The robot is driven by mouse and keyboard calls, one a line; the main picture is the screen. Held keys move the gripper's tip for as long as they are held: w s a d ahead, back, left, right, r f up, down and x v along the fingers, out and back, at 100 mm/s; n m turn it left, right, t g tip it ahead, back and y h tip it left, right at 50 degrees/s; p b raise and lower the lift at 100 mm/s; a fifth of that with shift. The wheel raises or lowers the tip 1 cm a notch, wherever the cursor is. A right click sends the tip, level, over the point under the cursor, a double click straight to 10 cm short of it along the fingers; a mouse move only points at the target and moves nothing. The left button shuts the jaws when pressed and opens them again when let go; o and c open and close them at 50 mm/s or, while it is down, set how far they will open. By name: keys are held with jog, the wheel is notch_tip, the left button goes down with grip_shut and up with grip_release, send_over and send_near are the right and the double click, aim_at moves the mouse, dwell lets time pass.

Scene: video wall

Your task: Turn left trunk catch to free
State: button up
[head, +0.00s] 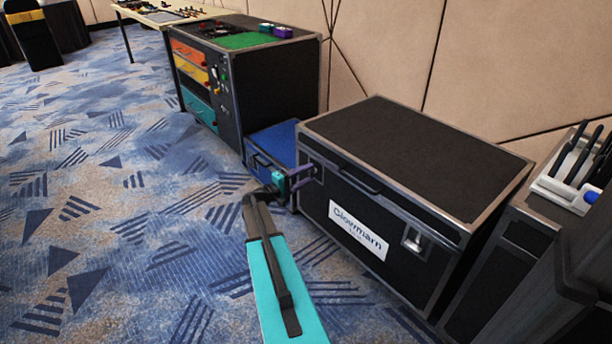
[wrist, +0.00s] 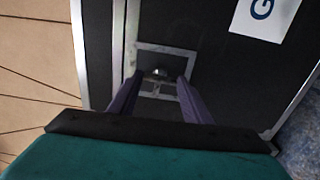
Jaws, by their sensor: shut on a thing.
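The trunk (head: 420,155) is a large black case with metal edges and a white name label, standing closed at the right of the head view. Its left catch (wrist: 159,73) is a small metal piece in a recessed plate on the trunk's front, seen in the wrist view. My gripper (head: 308,175) is at the trunk's front left, with its purple fingers (wrist: 157,84) on both sides of the catch and shut on it. In the head view the fingers mostly hide this catch. The right catch (head: 413,239) shows uncovered on the front.
A blue-topped case (head: 277,140) stands close to the trunk's left, near my gripper. Behind it is a black cabinet (head: 283,80) with coloured drawers. A tray of dark-handled tools (head: 560,190) lies at the right. The carpet in front is clear.

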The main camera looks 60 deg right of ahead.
jog(key=shift+a+f, duration=0.1)
jog(key=o, duration=1)
jog(key=shift+w, duration=0.1)
jog(key=p+v, duration=0.2)
jog(key=v, duration=1.1)
jog(key=shift+w+a+p, duration=0.1)
jog(key=shift+a+p, duration=0.2)
jog(key=shift+p, duration=0.1)
